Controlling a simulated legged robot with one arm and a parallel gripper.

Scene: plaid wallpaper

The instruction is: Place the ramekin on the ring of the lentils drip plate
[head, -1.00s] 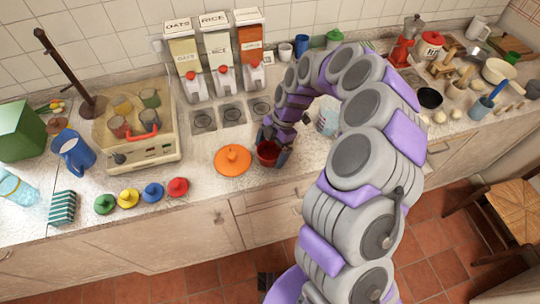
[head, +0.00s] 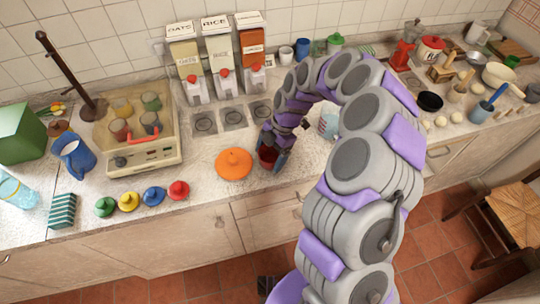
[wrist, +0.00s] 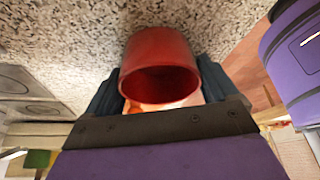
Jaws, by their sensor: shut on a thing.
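The red ramekin (head: 267,154) is between the fingers of my gripper (head: 272,158), just right of the orange lid on the counter. In the wrist view the ramekin (wrist: 160,62) sits between both dark fingers, its opening showing. My gripper is shut on it. I cannot tell whether it touches the counter. The right-hand dispenser (head: 251,48), with orange contents, stands at the back wall; its label is too small to read surely. Its drip plate (head: 261,109) with a dark ring lies in front, behind my gripper, partly hidden by my arm. No object shows on the visible part.
Two more ringed drip plates (head: 232,115) lie to its left, under the rice and oats dispensers. A striped cup (head: 328,124) stands to the right. Several small coloured lids (head: 153,195) line the front edge.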

